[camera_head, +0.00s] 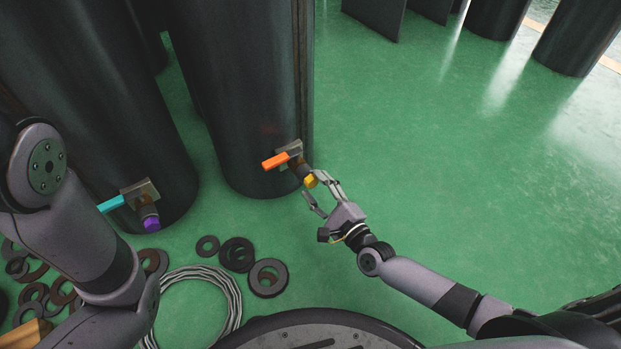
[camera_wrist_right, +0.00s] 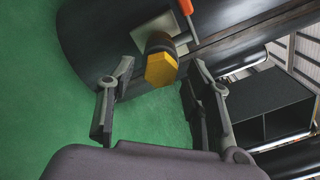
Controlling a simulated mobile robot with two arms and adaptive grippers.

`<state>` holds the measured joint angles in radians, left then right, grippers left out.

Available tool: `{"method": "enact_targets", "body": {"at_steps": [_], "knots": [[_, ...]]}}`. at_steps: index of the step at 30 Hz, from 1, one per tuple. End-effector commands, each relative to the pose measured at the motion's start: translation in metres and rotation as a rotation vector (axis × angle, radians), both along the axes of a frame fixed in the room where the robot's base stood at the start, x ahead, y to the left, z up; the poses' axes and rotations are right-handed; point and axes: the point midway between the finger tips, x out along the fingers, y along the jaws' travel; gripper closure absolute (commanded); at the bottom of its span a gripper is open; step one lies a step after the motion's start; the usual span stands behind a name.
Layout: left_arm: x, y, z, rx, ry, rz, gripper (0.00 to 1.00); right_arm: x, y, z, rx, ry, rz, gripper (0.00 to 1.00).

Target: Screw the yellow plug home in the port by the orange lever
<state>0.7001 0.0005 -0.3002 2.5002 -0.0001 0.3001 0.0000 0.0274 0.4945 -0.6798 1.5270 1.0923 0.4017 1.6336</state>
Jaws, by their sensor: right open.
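The yellow plug (camera_head: 310,181) sits at the end of the dark port (camera_head: 298,168) on the middle cylinder, below the orange lever (camera_head: 275,161). In the right wrist view the yellow plug (camera_wrist_right: 161,69) is a faceted cap at the port's mouth, with part of the orange lever (camera_wrist_right: 186,6) above it. I cannot tell how deep its thread sits. My right gripper (camera_head: 324,198) is open just in front of the plug. In the wrist view its fingers (camera_wrist_right: 157,105) stand apart, with the plug ahead between them and nothing held. My left arm shows at the left, but its gripper is not in view.
A second cylinder on the left carries a turquoise lever (camera_head: 111,204) and a purple plug (camera_head: 151,224). Dark rings (camera_head: 268,278) and a coiled cable (camera_head: 236,313) lie on the green floor in front. The floor to the right (camera_head: 430,150) is clear.

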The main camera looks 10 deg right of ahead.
Motion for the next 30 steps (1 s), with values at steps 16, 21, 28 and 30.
{"method": "enact_targets", "body": {"at_steps": [16, 21, 28, 30], "knots": [[0.000, 0.000, 0.007, 0.000, 0.000, 0.000, 0.60, -0.041, -0.015, 0.000, -0.002, 0.001, 0.000, 0.53], [0.000, 0.000, 0.008, 0.000, 0.000, 0.000, 0.60, -0.046, -0.017, 0.000, -0.001, 0.000, 0.000, 0.53], [0.000, 0.000, 0.008, 0.000, 0.000, 0.000, 0.60, -0.046, -0.017, 0.000, -0.001, -0.001, -0.001, 0.53], [0.000, 0.000, 0.008, 0.000, 0.000, 0.000, 0.60, -0.046, -0.017, 0.000, -0.001, -0.001, -0.001, 0.53]]}}
